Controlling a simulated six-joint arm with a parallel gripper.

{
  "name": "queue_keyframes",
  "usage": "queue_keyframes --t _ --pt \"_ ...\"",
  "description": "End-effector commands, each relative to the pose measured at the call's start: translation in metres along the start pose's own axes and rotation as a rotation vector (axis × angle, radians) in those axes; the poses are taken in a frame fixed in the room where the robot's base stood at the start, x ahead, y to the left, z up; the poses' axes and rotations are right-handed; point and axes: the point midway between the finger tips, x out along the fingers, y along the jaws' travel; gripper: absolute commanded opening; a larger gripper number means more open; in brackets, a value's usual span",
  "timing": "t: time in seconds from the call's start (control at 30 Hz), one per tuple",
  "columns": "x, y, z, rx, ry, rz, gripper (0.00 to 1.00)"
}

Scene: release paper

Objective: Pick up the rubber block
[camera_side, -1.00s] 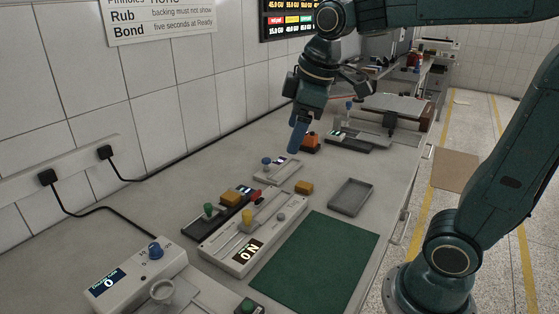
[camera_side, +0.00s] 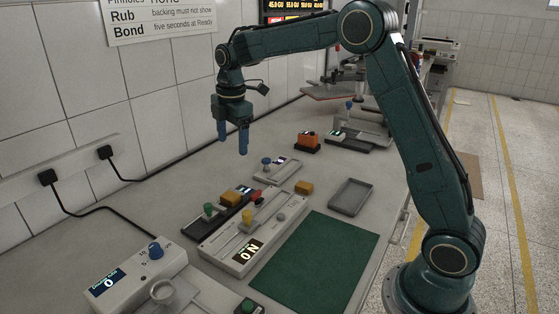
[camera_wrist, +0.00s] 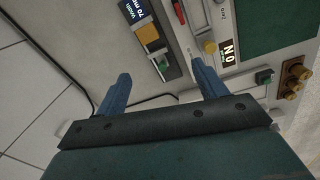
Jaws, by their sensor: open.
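My gripper (camera_side: 233,143) is open and empty, pointing down above the bench near the tiled wall. In the wrist view its two blue fingers (camera_wrist: 161,74) stand wide apart. Several block-like things show, and I cannot tell for sure which is the rubber block. A yellow-orange block (camera_side: 231,198) sits on a black strip device, below and in front of my gripper; it also shows in the wrist view (camera_wrist: 148,34), beyond the fingertips. Another yellow-orange block (camera_side: 304,187) lies by the upper end of the white device. An orange block (camera_side: 307,139) sits on a dark base farther back.
A long white device (camera_side: 240,262) with an ON display lies beside the green mat (camera_side: 318,262). An empty grey tray (camera_side: 350,197) sits on the right. A white box with a blue knob (camera_side: 137,277) stands front left. Black cables run along the wall side.

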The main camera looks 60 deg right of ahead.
Motion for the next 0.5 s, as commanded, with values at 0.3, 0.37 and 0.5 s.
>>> queue_keyframes --t 0.3,0.37,0.5 --pt "0.053 0.036 0.006 -0.195 -0.001 -0.063 0.71" --pt "0.058 0.039 0.007 -0.214 -0.001 -0.068 0.71" --pt "0.062 0.042 0.007 -0.233 0.000 -0.072 0.71"
